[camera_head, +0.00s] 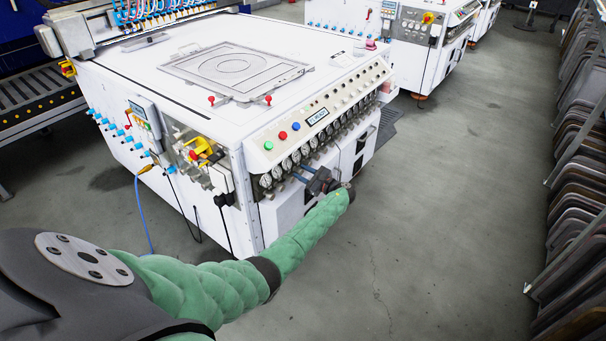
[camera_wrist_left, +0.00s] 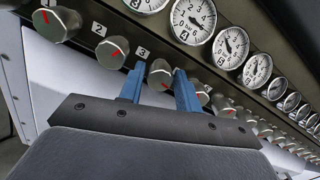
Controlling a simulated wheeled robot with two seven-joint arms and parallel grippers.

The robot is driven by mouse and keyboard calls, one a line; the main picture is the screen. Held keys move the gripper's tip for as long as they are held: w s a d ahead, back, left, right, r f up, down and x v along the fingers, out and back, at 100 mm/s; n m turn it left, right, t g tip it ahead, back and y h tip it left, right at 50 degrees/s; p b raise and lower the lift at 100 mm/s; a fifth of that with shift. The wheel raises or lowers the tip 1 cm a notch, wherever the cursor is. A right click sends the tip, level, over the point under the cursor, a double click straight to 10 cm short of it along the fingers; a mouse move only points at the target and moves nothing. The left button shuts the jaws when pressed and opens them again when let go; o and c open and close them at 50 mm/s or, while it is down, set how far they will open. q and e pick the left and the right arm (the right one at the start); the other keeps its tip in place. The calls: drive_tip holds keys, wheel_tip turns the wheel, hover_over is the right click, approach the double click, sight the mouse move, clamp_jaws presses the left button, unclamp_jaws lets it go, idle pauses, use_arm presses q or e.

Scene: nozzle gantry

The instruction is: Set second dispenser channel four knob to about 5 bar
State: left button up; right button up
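My left gripper (camera_head: 303,173) is at the front row of knobs and gauges on the near white machine (camera_head: 205,95). In the left wrist view its two blue fingers (camera_wrist_left: 160,86) stand apart on either side of a grey knob (camera_wrist_left: 160,74) with a red mark; contact is unclear. The plate labelled 3 (camera_wrist_left: 142,52) is just above-left of this knob. The following knob (camera_wrist_left: 203,94), to the right, is partly hidden behind the right finger. The gauge (camera_wrist_left: 193,18) above appears marked 4, its needle too small to read surely. My right gripper is not in view.
Knobs labelled 1 (camera_wrist_left: 58,23) and 2 (camera_wrist_left: 112,49) are to the left, with several smaller knobs and gauges to the right. Coloured buttons (camera_head: 282,135) sit above the gauges. Another white machine (camera_head: 410,50) stands behind. The grey floor (camera_head: 440,200) at right is clear.

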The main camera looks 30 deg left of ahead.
use_arm(q)
drive_tip(key=shift+o, duration=1.1)
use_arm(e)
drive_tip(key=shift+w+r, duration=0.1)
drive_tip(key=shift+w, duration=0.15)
use_arm(q)
drive_tip(key=shift+d, duration=0.1)
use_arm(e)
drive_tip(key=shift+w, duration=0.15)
use_arm(q)
drive_tip(key=shift+d, duration=0.65)
drive_tip(key=d, duration=0.6)
drive_tip(key=shift+s+d+b, duration=0.15)
drive_tip(key=shift+s+b, duration=0.15)
drive_tip(key=shift+b, duration=0.15)
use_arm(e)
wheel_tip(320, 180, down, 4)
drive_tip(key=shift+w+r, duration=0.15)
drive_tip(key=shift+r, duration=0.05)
